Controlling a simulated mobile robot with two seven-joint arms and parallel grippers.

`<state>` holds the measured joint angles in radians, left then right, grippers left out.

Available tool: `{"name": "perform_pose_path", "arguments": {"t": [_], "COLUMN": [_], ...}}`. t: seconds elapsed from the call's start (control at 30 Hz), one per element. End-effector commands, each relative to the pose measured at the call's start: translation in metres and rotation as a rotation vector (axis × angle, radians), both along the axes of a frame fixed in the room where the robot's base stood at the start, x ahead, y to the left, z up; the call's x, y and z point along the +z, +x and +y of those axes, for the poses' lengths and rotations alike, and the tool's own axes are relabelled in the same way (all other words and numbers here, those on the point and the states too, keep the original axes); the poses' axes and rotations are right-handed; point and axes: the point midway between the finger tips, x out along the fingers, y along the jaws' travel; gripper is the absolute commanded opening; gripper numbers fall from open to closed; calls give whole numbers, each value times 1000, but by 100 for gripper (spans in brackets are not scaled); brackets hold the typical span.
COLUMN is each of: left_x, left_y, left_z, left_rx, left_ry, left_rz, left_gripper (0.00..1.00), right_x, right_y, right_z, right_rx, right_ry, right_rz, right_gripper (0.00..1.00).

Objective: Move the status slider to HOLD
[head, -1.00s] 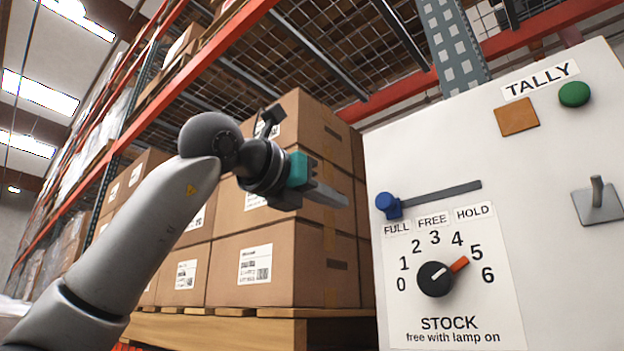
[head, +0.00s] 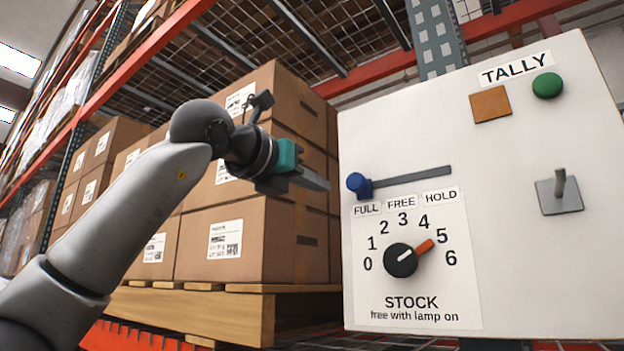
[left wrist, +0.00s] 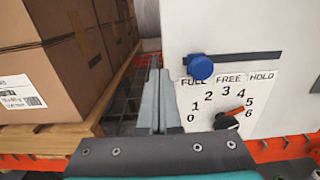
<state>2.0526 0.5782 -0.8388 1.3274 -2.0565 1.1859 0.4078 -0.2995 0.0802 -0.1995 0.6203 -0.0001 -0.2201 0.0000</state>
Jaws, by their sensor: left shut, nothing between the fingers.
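The status slider is a blue knob (head: 359,185) at the left end of a dark horizontal slot (head: 412,176) on a white panel, above the FULL label (head: 367,209). The FREE label (head: 402,202) is in the middle and the HOLD label (head: 440,197) is at the right end. In the left wrist view the blue knob (left wrist: 200,67) is ahead and right of the fingers. My left gripper (head: 316,181) is shut and empty, left of the knob and apart from it. Its closed fingers also show in the left wrist view (left wrist: 157,85). My right gripper is not in view.
Below the slot is a black STOCK dial (head: 401,260) with a red-orange mark near 5. The panel also has an orange square (head: 490,104), a green button (head: 547,85) and a grey toggle (head: 559,191). Stacked cartons (head: 255,240) stand on a pallet behind my left arm.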

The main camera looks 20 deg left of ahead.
Motion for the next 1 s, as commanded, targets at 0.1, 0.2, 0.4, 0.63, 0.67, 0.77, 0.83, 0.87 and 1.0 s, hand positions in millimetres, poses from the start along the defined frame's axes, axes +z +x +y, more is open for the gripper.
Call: {"name": "perform_pose_path", "arguments": {"t": [0.1, 0.2, 0.4, 0.63, 0.67, 0.77, 0.83, 0.87, 1.0], "left_x": [0, 0, 0, 0, 0, 0, 0, 0, 0], "left_y": [4, 7, 12, 19, 20, 23, 25, 26, 30], "left_z": [-1, -2, -5, -7, -7, -8, -9, -9, -11], "left_rx": [1, 1, 0, 0, 0, 0, 0, 0, 1], "left_ry": [0, 0, 1, 1, 1, 0, 0, 0, 1], "left_rz": [1, 1, 1, 2, 2, 1, 1, 1, 2], "left_gripper": [0, 0, 0, 0, 0, 0, 0, 0, 0], "right_x": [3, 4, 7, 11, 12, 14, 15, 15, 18], "right_y": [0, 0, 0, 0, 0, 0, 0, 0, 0], "right_z": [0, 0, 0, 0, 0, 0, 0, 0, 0], "right_rx": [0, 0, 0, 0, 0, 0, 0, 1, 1], "right_ry": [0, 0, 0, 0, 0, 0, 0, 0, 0], "right_rz": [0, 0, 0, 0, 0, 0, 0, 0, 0], "right_gripper": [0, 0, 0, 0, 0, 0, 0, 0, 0]}}
